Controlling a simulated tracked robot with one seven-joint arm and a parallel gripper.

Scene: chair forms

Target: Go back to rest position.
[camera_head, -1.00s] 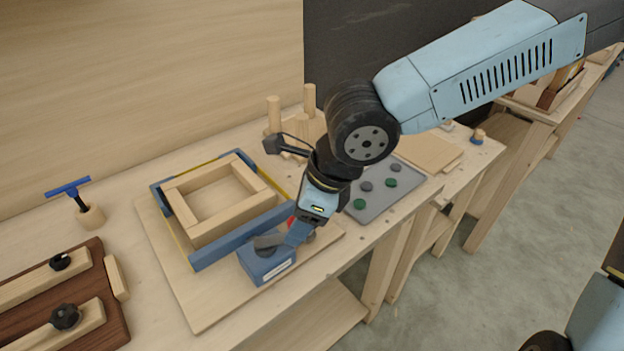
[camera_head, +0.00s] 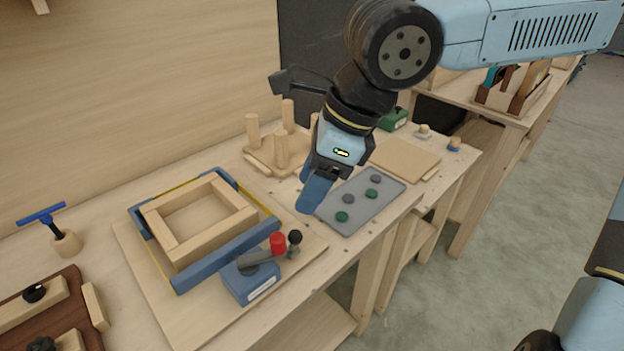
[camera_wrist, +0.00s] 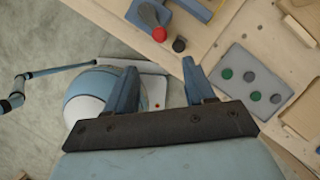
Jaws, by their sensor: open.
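My gripper (camera_head: 315,192) is raised above the workbench in the head view, between the clamp and the grey tray, with nothing in it. In the wrist view its two blue fingers (camera_wrist: 158,85) stand apart, with bench edge and floor behind them. The blue toggle clamp (camera_head: 250,280) with a red-tipped handle (camera_head: 278,243) sits at the front corner of the wooden frame (camera_head: 200,215). The red tip also shows in the wrist view (camera_wrist: 159,34), apart from the fingers.
A grey tray (camera_head: 360,203) with green and grey discs lies right of the clamp. A pegged wooden stand (camera_head: 281,152) is behind it. A blue T-handle tool (camera_head: 62,235) stands at the left. Floor (camera_head: 450,300) is open at the right.

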